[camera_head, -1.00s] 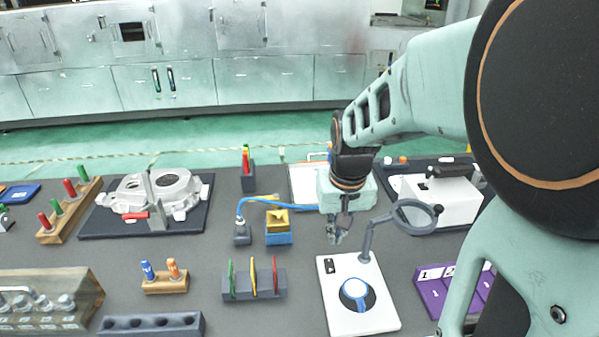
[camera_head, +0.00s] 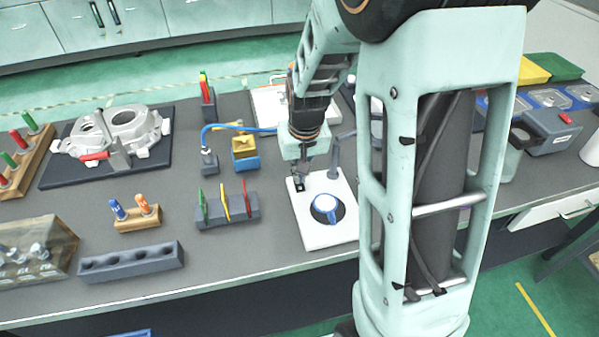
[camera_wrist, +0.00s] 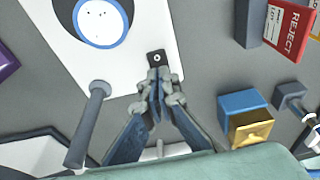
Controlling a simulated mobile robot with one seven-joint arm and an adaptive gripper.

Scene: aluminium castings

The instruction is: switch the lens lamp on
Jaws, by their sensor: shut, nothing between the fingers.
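The lens lamp has a white base plate (camera_head: 322,236) with a round blue-rimmed white part in a dark recess (camera_head: 326,207). It also shows in the wrist view (camera_wrist: 150,20). Its grey post (camera_head: 335,160) rises from the far side and shows in the wrist view (camera_wrist: 88,125); my arm hides the lens ring in the head view. A small black switch (camera_wrist: 157,57) with a pale dot sits near the plate's edge. My gripper (camera_head: 302,183) is shut and empty, its fingertips (camera_wrist: 158,84) right beside or over the switch; whether they touch it I cannot tell.
A blue box with a yellow top (camera_head: 246,160) and a rack of coloured cards (camera_head: 228,211) stand left of the lamp. A casting (camera_head: 110,135) lies on a dark mat farther left. The lamp's post stands close to my gripper.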

